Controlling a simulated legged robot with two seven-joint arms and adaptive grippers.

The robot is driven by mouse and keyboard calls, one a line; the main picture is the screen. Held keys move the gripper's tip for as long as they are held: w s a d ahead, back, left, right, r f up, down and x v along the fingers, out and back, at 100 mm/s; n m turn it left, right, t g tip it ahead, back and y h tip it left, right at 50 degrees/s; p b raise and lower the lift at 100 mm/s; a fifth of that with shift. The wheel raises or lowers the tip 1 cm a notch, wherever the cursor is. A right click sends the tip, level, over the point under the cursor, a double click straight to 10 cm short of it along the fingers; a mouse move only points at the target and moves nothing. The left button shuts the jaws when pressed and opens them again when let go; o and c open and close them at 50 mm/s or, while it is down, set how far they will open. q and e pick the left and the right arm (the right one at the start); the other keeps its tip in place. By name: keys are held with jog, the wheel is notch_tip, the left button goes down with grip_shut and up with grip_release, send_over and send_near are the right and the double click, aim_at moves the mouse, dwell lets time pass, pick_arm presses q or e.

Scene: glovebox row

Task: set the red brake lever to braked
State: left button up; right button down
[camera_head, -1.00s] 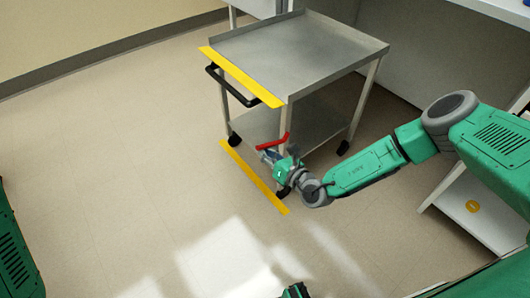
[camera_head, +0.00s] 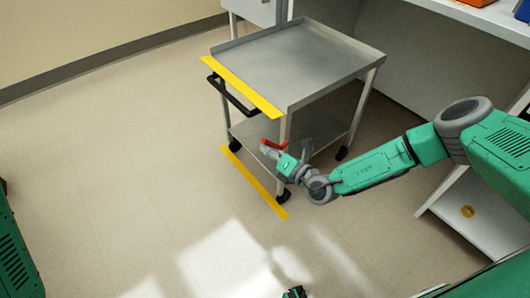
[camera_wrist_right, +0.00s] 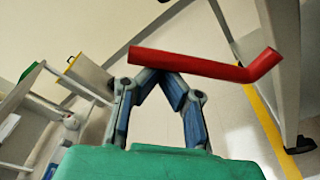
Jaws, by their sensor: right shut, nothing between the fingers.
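The red brake lever (camera_head: 275,144) is low at the near corner leg of the metal cart (camera_head: 300,62). In the right wrist view the lever (camera_wrist_right: 195,63) runs across the picture above my fingers, with a bent end at the right. My right gripper (camera_head: 266,152) is at the lever. In the right wrist view its fingertips (camera_wrist_right: 158,72) meet in a point just under the lever's left part, with nothing held. Whether they touch it is unclear.
Yellow tape (camera_head: 253,182) lies on the floor beside the cart. A black push handle (camera_head: 230,94) is on its left side. A white shelf unit (camera_head: 480,215) stands right of my right arm.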

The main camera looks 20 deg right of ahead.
aim_at(275, 146)
jog(key=shift+w+d+r+m+y+p, duration=0.2)
jog(key=shift+d+r+m, duration=0.3)
jog(key=shift+r+m, duration=0.25)
jog(key=shift+w+d+r+m+y+p, duration=0.1)
jog(key=shift+w+d+r+m+p, duration=0.1)
jog(key=shift+d+r+m, duration=0.4)
jog(key=shift+w+d+r+m+y+p, duration=0.15)
jog(key=shift+d+r+m, duration=0.25)
jog(key=shift+r+m, duration=0.4)
jog(key=shift+w+d, duration=0.1)
